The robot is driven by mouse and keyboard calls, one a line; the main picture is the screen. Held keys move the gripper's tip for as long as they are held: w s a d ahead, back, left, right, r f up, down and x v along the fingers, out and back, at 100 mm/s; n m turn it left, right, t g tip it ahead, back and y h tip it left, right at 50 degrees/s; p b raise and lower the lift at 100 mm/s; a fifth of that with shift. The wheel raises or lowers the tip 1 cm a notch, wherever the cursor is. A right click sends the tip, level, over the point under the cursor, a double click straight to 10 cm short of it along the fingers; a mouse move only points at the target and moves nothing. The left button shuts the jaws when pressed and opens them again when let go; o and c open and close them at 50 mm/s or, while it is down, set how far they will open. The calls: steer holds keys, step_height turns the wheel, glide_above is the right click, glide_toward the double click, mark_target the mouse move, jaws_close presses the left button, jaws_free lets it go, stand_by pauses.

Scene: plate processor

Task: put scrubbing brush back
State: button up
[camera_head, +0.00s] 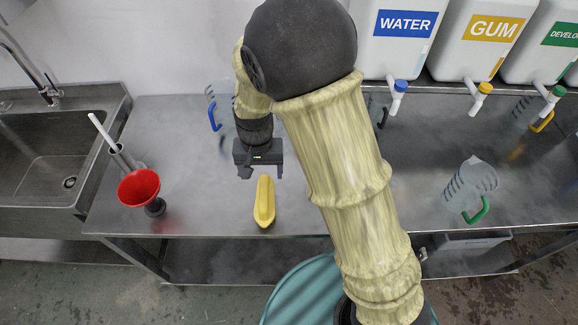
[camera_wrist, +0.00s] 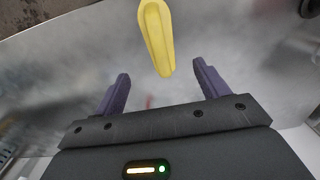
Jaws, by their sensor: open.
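A long yellow thing (camera_head: 264,202), which I take to be the scrubbing brush, lies on the metal table near its front edge. It also shows in the wrist view (camera_wrist: 156,35) at the top centre. I cannot make out any bristles. My gripper (camera_head: 262,171) is above the table, just behind the brush's far end. In the wrist view my gripper (camera_wrist: 161,72) has its two fingers apart with nothing held between them. The brush's near end in that view lies roughly in line with the gap between the fingers.
On the left stand a red funnel (camera_head: 139,187) and a grey holder (camera_head: 124,158) with a white stick, near the sink (camera_head: 40,165). A jug with a blue handle (camera_head: 214,116) is behind my gripper. A jug with a green handle (camera_head: 470,184) stands right. Labelled canisters line the back.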

steer(key=s+d+r+t, duration=0.1)
steer(key=s+d+r, duration=0.1)
steer(key=d, duration=0.5)
steer(key=s+d+r, duration=0.2)
steer(key=d+r, duration=0.1)
steer(key=d, duration=0.4)
steer(key=s+d+r+t, duration=0.1)
steer(key=s+d+r, duration=0.2)
steer(key=d, duration=0.4)
steer(key=shift+t, duration=0.3)
